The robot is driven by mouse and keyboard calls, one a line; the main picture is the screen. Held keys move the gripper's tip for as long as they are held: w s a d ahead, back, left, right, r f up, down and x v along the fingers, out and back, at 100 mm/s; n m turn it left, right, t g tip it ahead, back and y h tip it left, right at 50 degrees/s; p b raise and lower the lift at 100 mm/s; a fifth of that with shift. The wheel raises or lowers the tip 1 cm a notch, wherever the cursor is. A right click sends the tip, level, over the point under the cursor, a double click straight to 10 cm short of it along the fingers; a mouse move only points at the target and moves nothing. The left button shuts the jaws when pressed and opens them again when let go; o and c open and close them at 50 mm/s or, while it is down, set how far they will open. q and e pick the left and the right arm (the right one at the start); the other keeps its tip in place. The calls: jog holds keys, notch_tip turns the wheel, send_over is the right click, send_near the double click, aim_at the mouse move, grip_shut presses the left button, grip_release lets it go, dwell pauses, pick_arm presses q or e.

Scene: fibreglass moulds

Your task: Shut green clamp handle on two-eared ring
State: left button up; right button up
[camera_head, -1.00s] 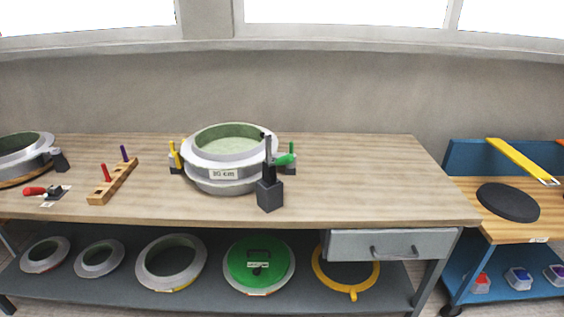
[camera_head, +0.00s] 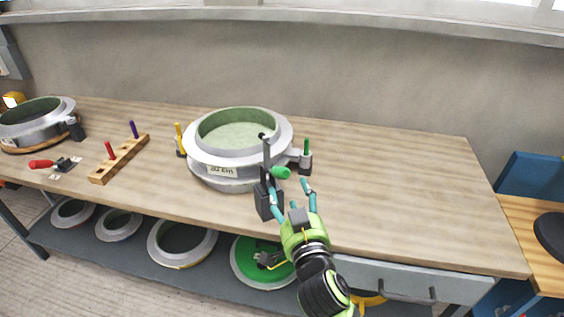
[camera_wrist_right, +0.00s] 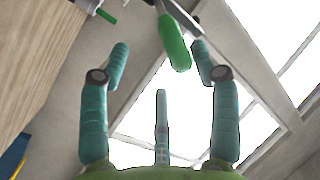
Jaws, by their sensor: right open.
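The large grey ring mould with a green inside (camera_head: 212,160) stands on the bench, with side ears carrying an upright yellow pin (camera_head: 179,137) and an upright green pin (camera_head: 306,146). A dark clamp (camera_head: 266,200) stands at its front. The clamp's green handle (camera_head: 281,172) sticks out to the right, beside an upright dark lever. My right gripper (camera_head: 291,187) is open just in front of the handle. In the right wrist view, the green handle (camera_wrist_right: 174,42) lies between the spread fingertips, nearer the right one; contact cannot be told. My left gripper is not in view.
A wooden block with red and purple pegs (camera_head: 120,158) and a red-handled clamp (camera_head: 55,163) lie to the left. Another mould (camera_head: 38,122) stands far left. Rings and a green disc (camera_head: 240,262) lie on the shelf below. The bench right of the mould is clear.

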aim_at(283, 177)
jog(key=w, duration=0.2)
jog(key=w+a+p, duration=0.1)
jog(key=w+r, duration=0.1)
jog(key=w, duration=0.1)
jog(key=shift+w+a, duration=0.15)
jog(key=shift+w, duration=0.2)
jog(key=shift+w+f+p, duration=0.1)
jog(key=shift+w+p, duration=0.2)
jog(key=shift+w, duration=0.15)
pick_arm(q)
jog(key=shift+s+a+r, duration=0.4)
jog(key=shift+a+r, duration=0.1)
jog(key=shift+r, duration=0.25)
pick_arm(e)
grip_shut()
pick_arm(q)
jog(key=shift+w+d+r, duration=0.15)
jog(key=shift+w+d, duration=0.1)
